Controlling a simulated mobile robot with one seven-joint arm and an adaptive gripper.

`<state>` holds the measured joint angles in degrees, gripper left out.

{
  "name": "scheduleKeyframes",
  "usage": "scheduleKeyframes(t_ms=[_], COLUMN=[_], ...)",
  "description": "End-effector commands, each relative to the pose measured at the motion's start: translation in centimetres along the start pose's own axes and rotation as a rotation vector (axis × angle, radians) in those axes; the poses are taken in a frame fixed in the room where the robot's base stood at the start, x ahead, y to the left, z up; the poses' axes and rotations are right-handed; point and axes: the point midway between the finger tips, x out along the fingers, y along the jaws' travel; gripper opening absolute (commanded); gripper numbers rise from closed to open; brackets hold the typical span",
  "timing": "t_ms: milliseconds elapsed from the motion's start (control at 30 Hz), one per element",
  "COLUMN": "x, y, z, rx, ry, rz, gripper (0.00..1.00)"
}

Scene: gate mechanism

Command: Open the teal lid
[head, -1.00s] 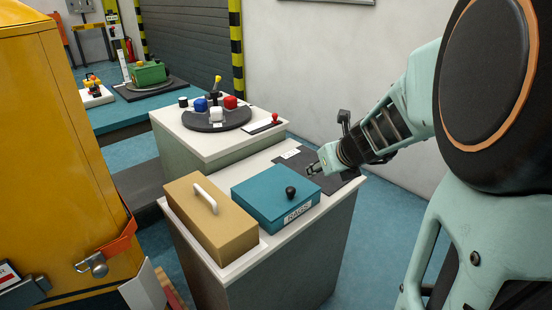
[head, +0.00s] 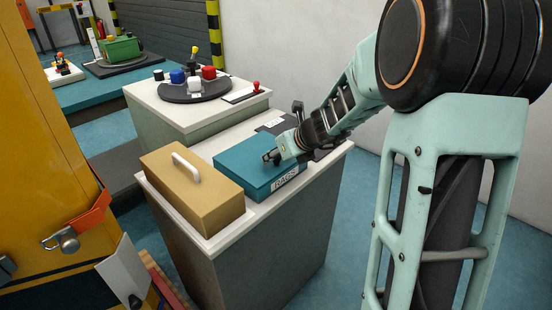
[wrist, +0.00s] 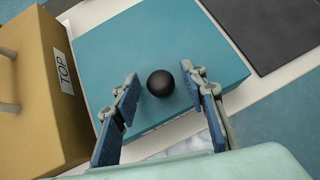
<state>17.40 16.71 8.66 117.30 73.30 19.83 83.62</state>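The teal lid (head: 240,162) tops a teal box labelled RAGS on the white-topped cabinet, and it lies flat. It fills the middle of the wrist view (wrist: 150,55). A black ball knob (wrist: 160,83) stands on the lid near its front edge. My gripper (wrist: 165,92) is open over the lid, one finger on each side of the knob, with gaps between fingers and knob.
A tan box (head: 193,190) with a white handle stands close to the left of the teal box. A black mat (wrist: 265,30) lies behind it. A yellow cabinet (head: 40,160) is at the left.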

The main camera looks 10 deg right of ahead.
Motion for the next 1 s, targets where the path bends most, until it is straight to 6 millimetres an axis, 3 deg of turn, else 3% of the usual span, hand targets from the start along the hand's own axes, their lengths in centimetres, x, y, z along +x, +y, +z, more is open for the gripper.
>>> scheduleKeyframes(t_ms=[367, 733, 1000], x=[0.70, 0.68, 0.68], y=[-0.03, -0.04, -0.03], z=[0.01, 0.00, 0.02], rx=[0.000, 0.000, 0.000], ry=[0.000, 0.000, 0.000], rz=[-0.001, -0.001, -0.001], gripper=[0.39, 0.00, 0.00])
